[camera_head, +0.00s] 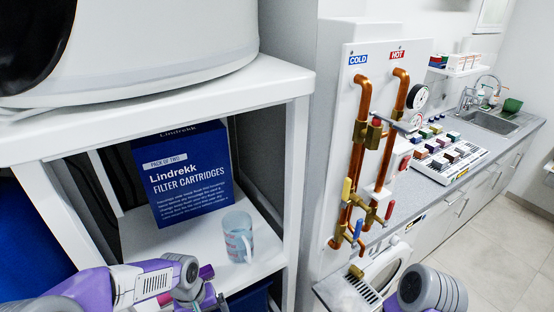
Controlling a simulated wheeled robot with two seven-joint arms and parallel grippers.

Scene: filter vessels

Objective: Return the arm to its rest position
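My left arm (125,284), purple and white, reaches in from the bottom left, in front of the lower shelf. Its far end, with grey and purple parts (195,290), is at the bottom edge below the clear cup. I cannot make out its fingers or whether they hold anything. A purple and grey part of my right arm (432,290) shows at the bottom right, in front of the round-doored machine. My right gripper is outside the picture.
A white shelf unit (298,150) holds a blue filter cartridge box (188,178) and a clear cup (238,238). Copper pipes (360,130) with coloured valves are on a white panel. A counter (425,183) with a sink (492,122) runs back right. Floor (490,255) is clear at right.

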